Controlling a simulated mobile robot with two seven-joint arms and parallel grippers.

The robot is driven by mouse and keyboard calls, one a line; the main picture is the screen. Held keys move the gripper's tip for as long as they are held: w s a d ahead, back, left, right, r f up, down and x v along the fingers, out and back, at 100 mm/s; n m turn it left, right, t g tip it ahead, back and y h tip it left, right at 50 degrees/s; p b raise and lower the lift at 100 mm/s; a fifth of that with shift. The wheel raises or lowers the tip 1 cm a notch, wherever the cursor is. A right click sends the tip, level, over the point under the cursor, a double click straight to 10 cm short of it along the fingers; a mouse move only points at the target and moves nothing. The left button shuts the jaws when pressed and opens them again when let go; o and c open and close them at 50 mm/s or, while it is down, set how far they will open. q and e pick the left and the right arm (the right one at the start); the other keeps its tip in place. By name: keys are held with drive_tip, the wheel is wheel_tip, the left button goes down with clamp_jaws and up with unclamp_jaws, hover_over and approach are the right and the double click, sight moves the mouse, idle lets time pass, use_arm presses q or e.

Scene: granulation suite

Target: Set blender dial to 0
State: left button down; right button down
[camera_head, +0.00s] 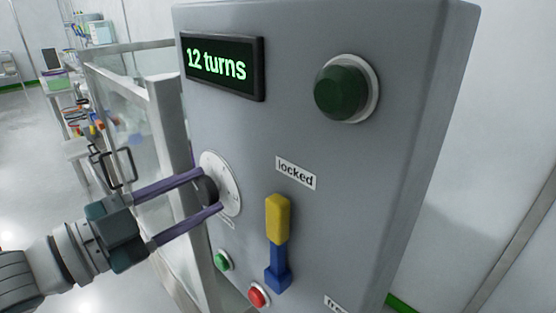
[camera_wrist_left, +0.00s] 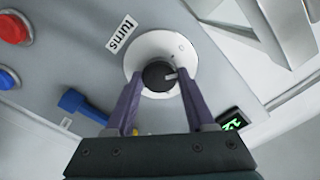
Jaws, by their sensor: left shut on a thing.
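The blender dial is a dark knob (camera_head: 205,191) on a round white plate (camera_head: 228,184) on the grey control panel (camera_head: 350,200). My left gripper (camera_head: 208,190) is shut on the dial, one finger on each side of it. The left wrist view also shows the dial (camera_wrist_left: 158,76) between the fingers, with a light pointer mark on its face. A label reading "turns" (camera_wrist_left: 121,34) is beside the plate. The panel's display (camera_head: 222,67) reads "12 turns" in green. My right gripper is not in view.
A large green button (camera_head: 342,92) is at the panel's upper right. A yellow and blue lever (camera_head: 278,240) hangs below the "locked" label (camera_head: 296,173). Small green (camera_head: 222,261) and red (camera_head: 258,295) buttons are below the dial. A glass-panelled gate (camera_head: 125,125) stands left of the panel.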

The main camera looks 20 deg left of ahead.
use_arm(q)
drive_tip(key=n, duration=0.6)
drive_tip(key=shift+r+n+p, duration=0.1)
drive_tip(key=shift+n+p, duration=0.2)
drive_tip(key=shift+p, duration=0.1)
idle(0.3)
drive_tip(key=shift+c, duration=1.3)
unclamp_jaws()
drive_tip(key=v, duration=1)
drive_tip(key=shift+w, duration=0.1)
